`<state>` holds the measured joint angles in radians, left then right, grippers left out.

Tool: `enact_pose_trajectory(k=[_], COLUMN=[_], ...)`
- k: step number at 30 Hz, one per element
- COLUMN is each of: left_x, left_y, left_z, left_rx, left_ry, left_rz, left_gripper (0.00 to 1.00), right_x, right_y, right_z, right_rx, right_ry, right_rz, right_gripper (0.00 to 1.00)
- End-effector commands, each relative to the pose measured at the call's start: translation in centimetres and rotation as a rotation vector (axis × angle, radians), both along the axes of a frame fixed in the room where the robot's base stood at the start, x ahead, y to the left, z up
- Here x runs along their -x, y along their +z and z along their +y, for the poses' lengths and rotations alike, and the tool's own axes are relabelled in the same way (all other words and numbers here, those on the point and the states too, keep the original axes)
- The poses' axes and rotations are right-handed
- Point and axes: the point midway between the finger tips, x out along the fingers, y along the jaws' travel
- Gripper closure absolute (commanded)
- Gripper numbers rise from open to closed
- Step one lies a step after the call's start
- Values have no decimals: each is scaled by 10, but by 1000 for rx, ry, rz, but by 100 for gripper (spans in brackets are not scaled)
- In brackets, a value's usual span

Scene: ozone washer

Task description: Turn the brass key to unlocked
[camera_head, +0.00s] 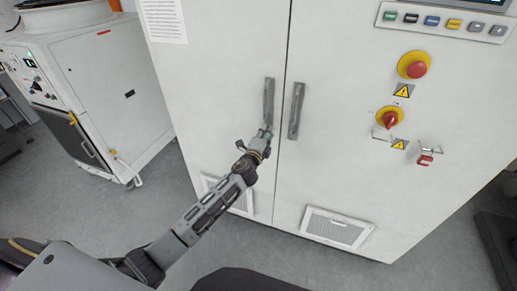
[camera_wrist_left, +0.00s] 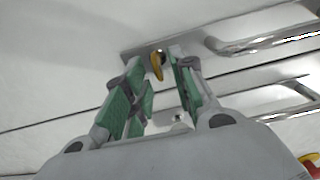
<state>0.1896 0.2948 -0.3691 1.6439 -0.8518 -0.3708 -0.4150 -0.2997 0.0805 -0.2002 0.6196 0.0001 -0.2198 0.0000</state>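The brass key (camera_wrist_left: 157,66) shows in the left wrist view as a small golden piece on a metal plate at the base of a door handle. My left gripper (camera_wrist_left: 158,75) is open, with one green-padded finger on each side of the key. The gap between the fingers looks empty apart from the key; I cannot tell whether a finger touches it. In the head view my left gripper (camera_head: 264,136) is at the lower end of the left door handle (camera_head: 268,98), and the key is hidden there. My right gripper is not in view.
The right door handle (camera_head: 296,110) stands close beside. To the right are a red emergency button (camera_head: 416,69), a red rotary switch (camera_head: 390,119) and a small red padlock (camera_head: 425,160). A white machine (camera_head: 100,85) stands at left. The floor in front is clear.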

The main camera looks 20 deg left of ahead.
Motion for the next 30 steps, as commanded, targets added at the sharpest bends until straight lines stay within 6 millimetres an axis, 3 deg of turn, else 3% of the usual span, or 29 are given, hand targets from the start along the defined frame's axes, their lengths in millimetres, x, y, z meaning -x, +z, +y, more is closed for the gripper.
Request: enact_pose_trajectory(k=[30], left_x=[90], left_y=[-1], left_z=[3], left_rx=[0], left_ry=[-1], left_rz=[1], left_gripper=[74], right_x=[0], right_y=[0], right_z=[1], right_rx=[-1], right_ry=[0], right_rz=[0], right_gripper=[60])
